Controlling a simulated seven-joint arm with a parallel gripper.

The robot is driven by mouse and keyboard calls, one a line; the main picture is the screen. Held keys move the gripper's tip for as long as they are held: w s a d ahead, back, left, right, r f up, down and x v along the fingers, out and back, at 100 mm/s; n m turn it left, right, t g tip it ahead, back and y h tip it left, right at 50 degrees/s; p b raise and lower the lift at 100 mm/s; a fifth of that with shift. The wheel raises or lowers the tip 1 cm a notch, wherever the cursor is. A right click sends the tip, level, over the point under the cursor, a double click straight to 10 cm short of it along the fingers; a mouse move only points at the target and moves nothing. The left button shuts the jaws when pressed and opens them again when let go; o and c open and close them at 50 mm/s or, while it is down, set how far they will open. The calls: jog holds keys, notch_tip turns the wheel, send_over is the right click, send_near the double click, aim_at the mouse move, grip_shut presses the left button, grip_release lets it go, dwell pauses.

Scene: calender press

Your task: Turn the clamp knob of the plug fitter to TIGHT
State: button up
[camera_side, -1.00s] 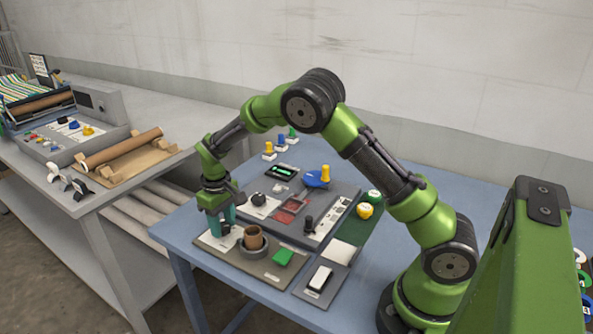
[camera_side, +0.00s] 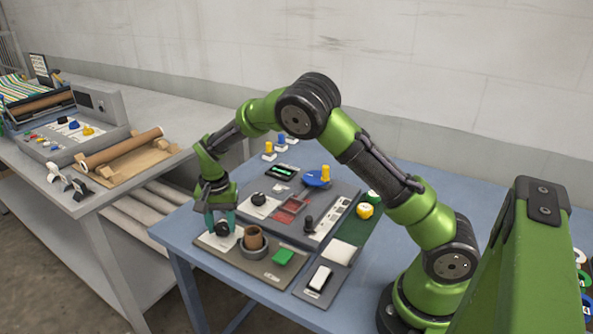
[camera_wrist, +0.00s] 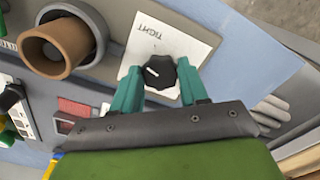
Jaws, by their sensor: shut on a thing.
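The clamp knob (camera_wrist: 158,75) is black and scalloped, with a white pointer line. It sits on a white card (camera_wrist: 197,42) printed TIGHT, which reads upside down in the wrist view. The pointer line aims left and slightly up there, not straight at the word. My gripper (camera_wrist: 157,80) is shut on the knob, with one teal finger on each side. In the side view my gripper (camera_side: 222,224) points down over the knob (camera_side: 222,230) at the left front of the plug fitter's plate (camera_side: 252,266).
A brown cup-like plug (camera_side: 253,239) stands in a grey ring (camera_side: 253,252) close beside the knob. A green block (camera_side: 283,257) lies to its right. Another black knob (camera_side: 258,198) and a lever (camera_side: 308,223) stand on the panel behind.

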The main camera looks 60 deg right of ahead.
aim_at(221, 227)
jog(key=m, duration=0.6)
jog(key=shift+w+m, duration=0.15)
jog(key=shift+m, duration=0.15)
dwell(0.4)
jog(key=o, duration=1.1)
jog(key=shift+c, duration=0.2)
notch_tip(221, 227, up, 17)
